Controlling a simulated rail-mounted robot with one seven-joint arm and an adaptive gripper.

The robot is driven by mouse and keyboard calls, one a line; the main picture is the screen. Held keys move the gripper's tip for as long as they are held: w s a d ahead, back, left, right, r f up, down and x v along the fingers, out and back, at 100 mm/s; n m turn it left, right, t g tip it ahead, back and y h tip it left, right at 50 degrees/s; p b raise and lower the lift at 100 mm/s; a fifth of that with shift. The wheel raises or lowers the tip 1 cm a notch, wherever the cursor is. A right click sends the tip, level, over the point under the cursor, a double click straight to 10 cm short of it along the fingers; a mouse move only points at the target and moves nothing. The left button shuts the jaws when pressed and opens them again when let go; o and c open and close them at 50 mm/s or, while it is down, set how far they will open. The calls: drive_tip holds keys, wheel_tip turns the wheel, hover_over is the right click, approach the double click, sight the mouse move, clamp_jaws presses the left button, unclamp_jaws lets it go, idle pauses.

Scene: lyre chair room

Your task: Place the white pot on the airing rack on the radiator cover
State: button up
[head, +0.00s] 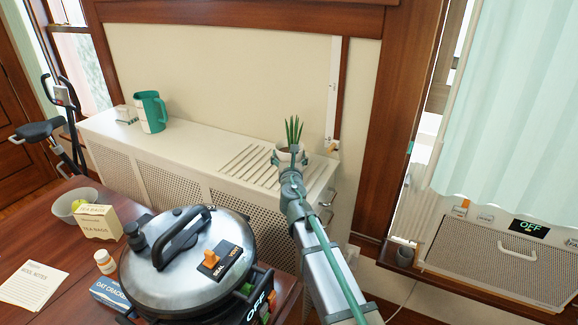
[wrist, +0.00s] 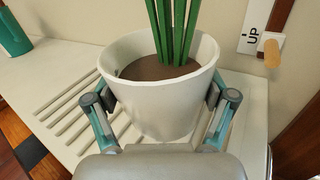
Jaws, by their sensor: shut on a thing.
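The white pot (head: 284,151) holds dark soil and upright green spiky leaves. It is at the right end of the radiator cover (head: 180,141), over the back right of the slatted airing rack (head: 246,166). My gripper (head: 290,161) is shut on the pot, with one finger on each side of it. In the wrist view the pot (wrist: 160,112) is upright between the fingers, and rack slats (wrist: 62,122) show to its left. The pot's base is hidden, so I cannot tell whether it touches the rack.
A green and white jug (head: 151,113) stands at the cover's far left. The wall and a wooden post (head: 386,130) are close behind and right of the pot. A large cooker (head: 190,262) and a bowl (head: 72,207) sit on the table in front. The cover's middle is clear.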

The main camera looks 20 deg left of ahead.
drive_tip(key=shift+f+b, duration=0.4)
drive_tip(key=shift+f, duration=1.05)
drive_tip(key=shift+f, duration=0.15)
drive_tip(key=o, duration=1.2)
